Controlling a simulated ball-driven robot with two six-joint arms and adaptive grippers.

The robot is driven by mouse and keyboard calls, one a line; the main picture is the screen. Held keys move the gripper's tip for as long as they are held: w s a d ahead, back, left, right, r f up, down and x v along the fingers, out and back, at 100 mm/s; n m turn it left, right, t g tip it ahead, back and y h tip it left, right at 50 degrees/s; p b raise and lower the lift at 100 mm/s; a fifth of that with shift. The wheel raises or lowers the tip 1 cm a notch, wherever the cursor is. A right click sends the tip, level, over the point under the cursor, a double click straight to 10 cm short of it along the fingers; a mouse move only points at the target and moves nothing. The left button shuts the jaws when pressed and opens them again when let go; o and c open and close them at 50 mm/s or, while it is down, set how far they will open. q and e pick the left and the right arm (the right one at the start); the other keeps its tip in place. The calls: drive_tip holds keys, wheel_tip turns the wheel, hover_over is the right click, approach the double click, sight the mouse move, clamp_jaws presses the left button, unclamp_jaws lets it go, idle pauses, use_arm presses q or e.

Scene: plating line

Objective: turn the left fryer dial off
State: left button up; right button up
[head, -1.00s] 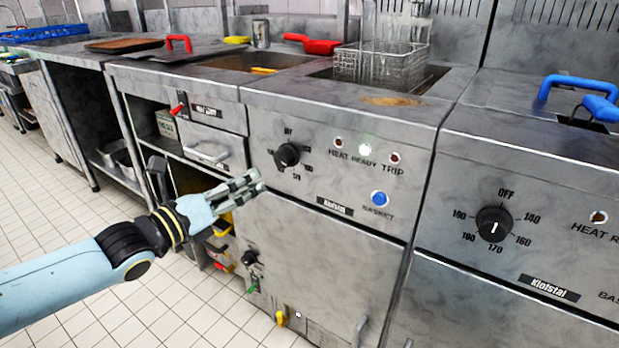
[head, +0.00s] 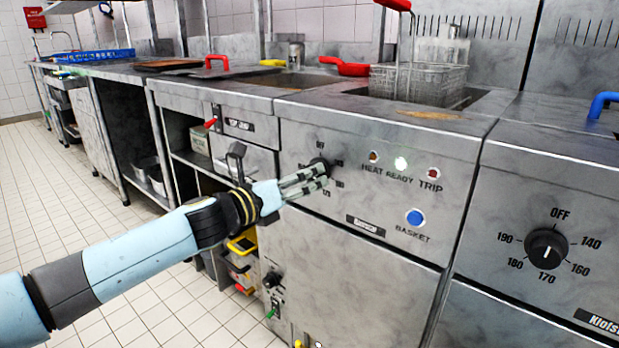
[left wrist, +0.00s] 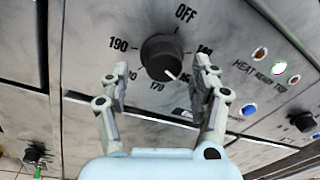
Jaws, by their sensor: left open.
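The left fryer dial (head: 318,163) is a black round knob on the steel front panel, partly hidden by my fingers in the head view. In the left wrist view the dial (left wrist: 160,55) shows whole, its white mark pointing down and right, away from OFF, towards the 170–160 side. My left gripper (head: 322,177) is open and empty. In the wrist view its fingertips (left wrist: 163,68) lie on either side of the dial's lower part, with gaps; I cannot tell how near the panel they are. My right gripper is not in view.
Indicator lights (head: 401,163) and a blue basket button (head: 414,217) are right of the dial. A wire basket (head: 418,84) stands on top. A dark knob (head: 272,279) is lower down.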

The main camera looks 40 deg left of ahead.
use_arm(q)
drive_tip(key=shift+w+d+r, duration=0.1)
drive_tip(key=shift+w, duration=0.35)
drive_tip(key=shift+w+d+r, duration=0.1)
drive_tip(key=shift+w, duration=0.35)
drive_tip(key=c, duration=1.1)
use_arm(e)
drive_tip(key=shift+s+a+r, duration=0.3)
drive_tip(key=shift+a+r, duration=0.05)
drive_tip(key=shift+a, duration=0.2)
